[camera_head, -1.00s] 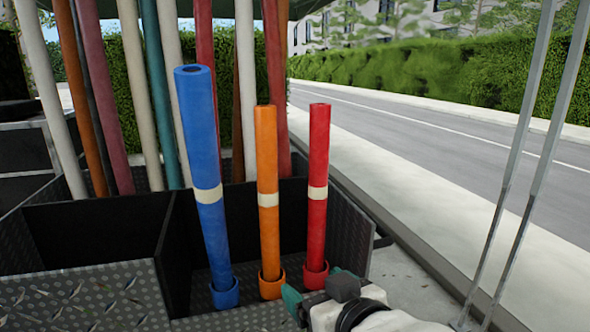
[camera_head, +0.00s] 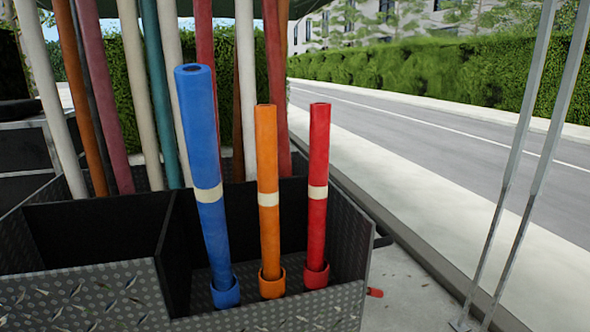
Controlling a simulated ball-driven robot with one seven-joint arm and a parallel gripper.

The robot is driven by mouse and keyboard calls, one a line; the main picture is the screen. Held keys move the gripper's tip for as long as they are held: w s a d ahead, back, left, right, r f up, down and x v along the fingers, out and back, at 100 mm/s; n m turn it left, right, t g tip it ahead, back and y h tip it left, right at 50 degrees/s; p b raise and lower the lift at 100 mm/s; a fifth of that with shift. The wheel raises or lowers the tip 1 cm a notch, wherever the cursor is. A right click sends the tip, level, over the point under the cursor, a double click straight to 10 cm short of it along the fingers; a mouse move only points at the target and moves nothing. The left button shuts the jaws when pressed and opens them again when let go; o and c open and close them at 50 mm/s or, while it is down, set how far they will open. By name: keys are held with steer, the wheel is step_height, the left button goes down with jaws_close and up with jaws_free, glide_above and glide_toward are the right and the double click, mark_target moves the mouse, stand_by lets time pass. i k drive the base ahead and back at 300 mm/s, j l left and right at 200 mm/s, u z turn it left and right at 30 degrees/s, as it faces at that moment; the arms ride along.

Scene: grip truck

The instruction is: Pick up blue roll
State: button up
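The blue roll (camera_head: 203,150) stands nearly upright, leaning slightly to the left, with its foot in a blue ring holder (camera_head: 226,293). It has a cream band around its middle and an open hollow top. It stands in the right compartment of a dark metal box (camera_head: 85,295), left of an orange roll (camera_head: 267,165) and a red roll (camera_head: 318,160). Nothing is touching the blue roll's upper part. My gripper is not in view.
Orange and red ring holders carry the other two rolls. Several long coloured poles (camera_head: 118,90) lean behind the box. Two thin metal poles (camera_head: 520,150) stand at the right. A small red object (camera_head: 375,292) lies beside the box. Pavement and road to the right are clear.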

mark_target(193, 81)
steer(key=i+l, duration=0.25)
steer(key=i+l+u, duration=0.1)
steer(key=u, duration=0.25)
steer(key=i+l+u, duration=0.1)
steer(key=u, duration=0.25)
steer(key=i+l+u, duration=0.1)
steer(key=u, duration=0.25)
steer(key=l, duration=0.1)
